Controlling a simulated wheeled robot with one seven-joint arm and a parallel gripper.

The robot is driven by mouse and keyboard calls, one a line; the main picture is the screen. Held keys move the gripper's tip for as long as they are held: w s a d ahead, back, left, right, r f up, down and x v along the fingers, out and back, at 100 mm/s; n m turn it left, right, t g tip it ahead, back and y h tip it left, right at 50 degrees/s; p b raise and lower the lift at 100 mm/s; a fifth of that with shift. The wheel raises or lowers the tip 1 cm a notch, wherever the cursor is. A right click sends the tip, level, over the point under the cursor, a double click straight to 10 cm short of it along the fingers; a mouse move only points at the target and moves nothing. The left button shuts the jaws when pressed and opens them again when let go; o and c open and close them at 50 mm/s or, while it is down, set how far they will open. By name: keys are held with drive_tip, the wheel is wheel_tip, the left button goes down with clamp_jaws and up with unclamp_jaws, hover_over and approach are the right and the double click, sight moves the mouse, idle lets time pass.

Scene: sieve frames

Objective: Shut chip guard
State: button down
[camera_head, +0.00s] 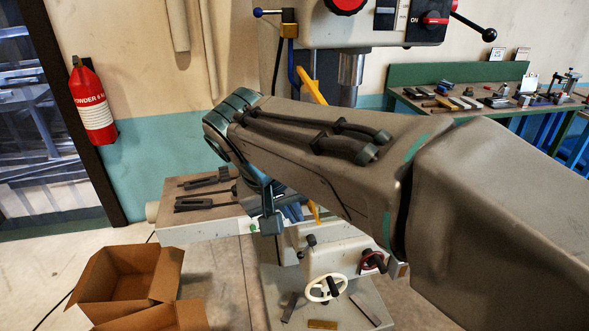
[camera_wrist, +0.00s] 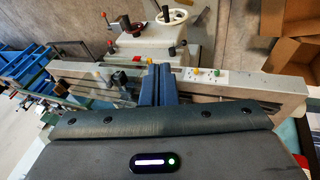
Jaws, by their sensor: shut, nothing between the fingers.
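The machine (camera_head: 372,25) stands at the top centre of the head view, with a grey spindle (camera_head: 350,68) below its head. A yellow bar (camera_head: 312,85) beside the spindle may be part of the chip guard. My arm hides its middle, and a yellow piece (camera_head: 315,212) shows again below the arm. I cannot tell the guard's full outline or whether it is open. In the wrist view my gripper (camera_wrist: 158,70) is shut and empty, its two blue fingers together. It points toward a grey beam with buttons and the machine's lower part. I cannot see it touching the guard.
A grey machine table (camera_head: 205,215) carries dark tools at left. A white handwheel (camera_head: 326,288) is below my arm. Cardboard boxes (camera_head: 125,275) stand on the floor at lower left. A red extinguisher (camera_head: 92,105) hangs on the wall. A green workbench (camera_head: 455,75) is at right.

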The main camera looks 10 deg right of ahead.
drive_tip(key=w+a+r+m+t+h, duration=0.1)
drive_tip(key=w+a+r+h, duration=0.15)
drive_tip(key=a+r, duration=0.35)
drive_tip(key=w+d+f+p, duration=0.3)
drive_tip(key=d+f, duration=0.4)
drive_tip(key=d, duration=0.3)
drive_tip(key=shift+w+d, duration=0.25)
drive_tip(key=shift+w, duration=0.1)
drive_tip(key=shift+d+y, duration=0.1)
drive_tip(key=shift+y, duration=0.15)
